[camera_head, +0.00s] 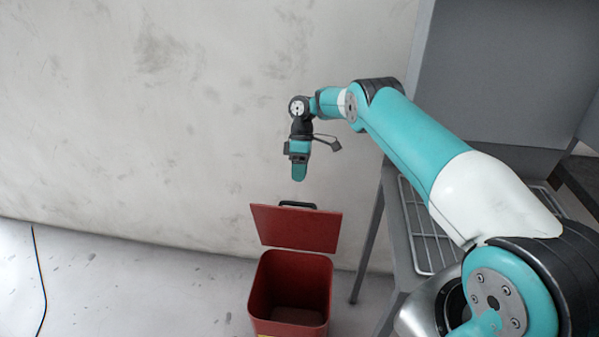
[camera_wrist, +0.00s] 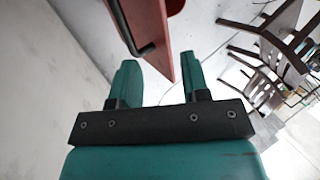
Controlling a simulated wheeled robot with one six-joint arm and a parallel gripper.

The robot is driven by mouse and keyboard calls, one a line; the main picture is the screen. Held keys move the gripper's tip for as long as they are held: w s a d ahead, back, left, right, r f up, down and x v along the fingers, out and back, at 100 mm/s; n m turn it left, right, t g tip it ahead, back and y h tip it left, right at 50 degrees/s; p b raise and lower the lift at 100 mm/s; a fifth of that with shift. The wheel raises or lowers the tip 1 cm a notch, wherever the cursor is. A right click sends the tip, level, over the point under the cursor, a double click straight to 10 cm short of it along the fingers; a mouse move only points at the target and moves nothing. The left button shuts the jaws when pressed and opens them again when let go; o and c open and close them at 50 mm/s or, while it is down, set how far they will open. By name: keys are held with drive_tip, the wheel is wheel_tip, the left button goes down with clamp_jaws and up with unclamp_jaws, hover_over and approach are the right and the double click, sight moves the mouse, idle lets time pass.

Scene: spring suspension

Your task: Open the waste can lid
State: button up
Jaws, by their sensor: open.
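The red waste can (camera_head: 290,290) stands on the floor by the wall, and its inside is visible. Its red lid (camera_head: 297,228) is raised at the back of the can, tilted up, with a dark handle (camera_head: 298,205) at its upper edge. My gripper (camera_head: 299,176) is above the lid and apart from it, pointing down. In the wrist view my gripper (camera_wrist: 158,80) has its two teal fingers apart with nothing held between them. The lid (camera_wrist: 155,40) and its dark handle (camera_wrist: 138,45) show beyond the fingertips there.
A grey metal stand with a wire rack (camera_head: 425,225) is at the right of the can. The pale wall (camera_head: 200,120) is behind the lid. Wooden chairs (camera_wrist: 270,50) show in the wrist view. A dark cable (camera_head: 40,280) lies at the left; the floor between is clear.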

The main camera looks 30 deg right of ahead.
wheel_tip(320, 180, up, 7)
drive_tip(key=p, duration=0.5)
drive_tip(key=shift+f, duration=0.1)
drive_tip(key=shift+a+f, duration=0.15)
drive_tip(key=c, duration=0.5)
drive_tip(key=a+f+b, duration=0.1)
drive_tip(key=a+f+t+y+b, duration=0.1)
drive_tip(key=a+f+m+t+b, duration=0.1)
drive_tip(key=b, duration=0.1)
drive_tip(key=shift+w+a+f+y, duration=0.2)
drive_tip(key=shift+w+f+y, duration=0.1)
drive_tip(key=shift+y, duration=0.1)
clamp_jaws()
drive_tip(key=t+h+b, duration=0.4)
drive_tip(key=t+b, duration=0.4)
drive_tip(key=b, duration=0.1)
approach(306, 204)
drive_tip(key=x, duration=0.2)
drive_tip(key=a+p+x, duration=0.1)
drive_tip(key=x, duration=0.4)
drive_tip(key=shift+s+a+f, duration=0.1)
drive_tip(key=shift+s+a, duration=0.05)
drive_tip(key=shift+s, duration=0.1)
